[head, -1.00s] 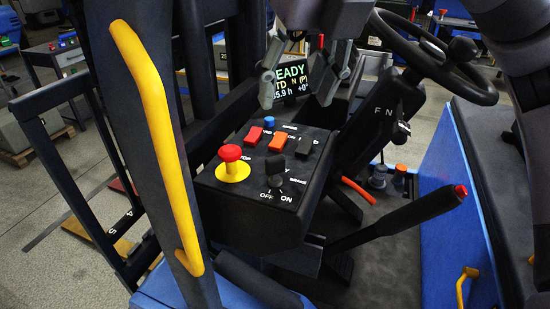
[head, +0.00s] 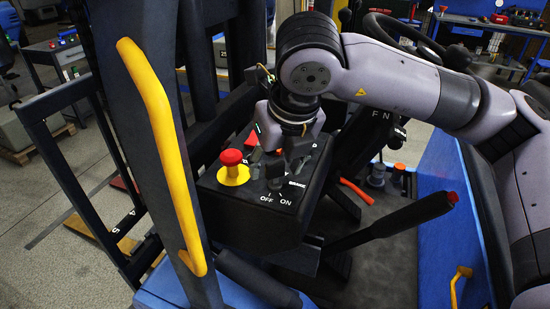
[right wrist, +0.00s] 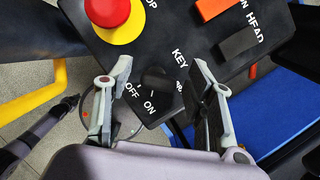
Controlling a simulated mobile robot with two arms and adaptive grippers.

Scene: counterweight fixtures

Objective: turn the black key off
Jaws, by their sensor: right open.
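The black key (head: 275,184) stands on the dark control panel (head: 240,203), just above the OFF and ON labels. In the right wrist view the key (right wrist: 156,80) lies between the two fingers, with visible gaps on both sides. Which label it points at is hard to tell. My right gripper (head: 277,166) is over the panel at the key, open and empty. In the right wrist view its fingers (right wrist: 161,68) straddle the key without closing on it. My left gripper is not in view.
A red stop button (head: 231,157) on a yellow base stands left of the key. Red, orange and black rocker switches sit behind it, partly hidden by my gripper. A black lever (head: 400,218) with a red tip and a yellow grab bar (head: 160,140) flank the panel.

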